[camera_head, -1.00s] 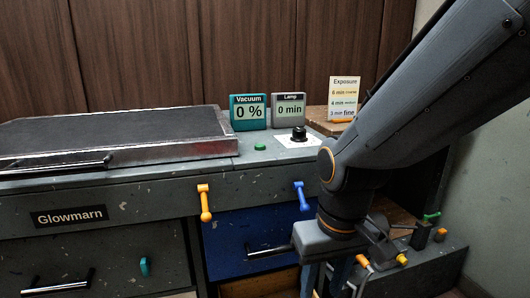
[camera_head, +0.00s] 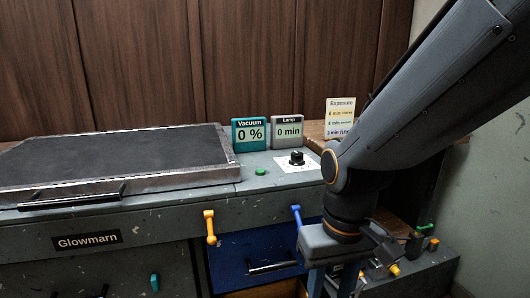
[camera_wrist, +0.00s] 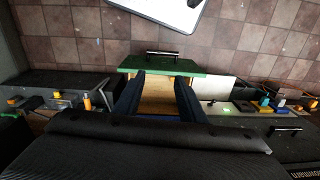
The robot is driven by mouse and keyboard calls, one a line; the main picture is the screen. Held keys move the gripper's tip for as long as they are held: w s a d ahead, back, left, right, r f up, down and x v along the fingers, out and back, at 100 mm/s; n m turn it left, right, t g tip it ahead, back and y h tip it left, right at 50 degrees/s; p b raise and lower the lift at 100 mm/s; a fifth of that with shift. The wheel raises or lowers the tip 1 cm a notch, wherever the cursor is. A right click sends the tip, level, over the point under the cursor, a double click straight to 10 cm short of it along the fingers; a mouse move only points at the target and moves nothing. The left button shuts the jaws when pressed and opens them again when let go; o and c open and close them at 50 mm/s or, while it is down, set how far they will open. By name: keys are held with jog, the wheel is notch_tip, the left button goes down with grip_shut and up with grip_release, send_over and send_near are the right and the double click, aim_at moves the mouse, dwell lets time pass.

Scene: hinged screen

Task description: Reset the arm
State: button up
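My gripper (camera_head: 332,284) hangs pointing down at the right of the bench front in the head view, its lower end cut off by the frame. In the wrist view my gripper (camera_wrist: 158,78) shows two dark fingers spread apart. Nothing is seen held between them. Beyond them is an open drawer with a green front (camera_wrist: 158,65) and a bare wooden inside. I cannot tell how high the fingers are above it.
The bench carries a black-topped, metal-rimmed slab (camera_head: 110,160), a vacuum display (camera_head: 250,135) reading 0 %, a lamp display (camera_head: 287,132) reading 0 min and a black knob (camera_head: 297,157). A yellow lever (camera_head: 210,227) and blue lever (camera_head: 296,215) stick out in front. Tiled floor (camera_wrist: 230,35) lies beyond the drawer.

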jog(key=s+d+r+m+p, duration=0.1)
jog(key=d+r+m+p, duration=0.1)
jog(key=d+r+p, duration=0.6)
jog(key=r+p, duration=0.1)
jog(key=p, duration=0.3)
jog(key=shift+p, duration=0.3)
jog(key=shift+s+m, duration=0.1)
jog(key=shift+m, duration=0.2)
jog(key=shift+c, duration=0.7)
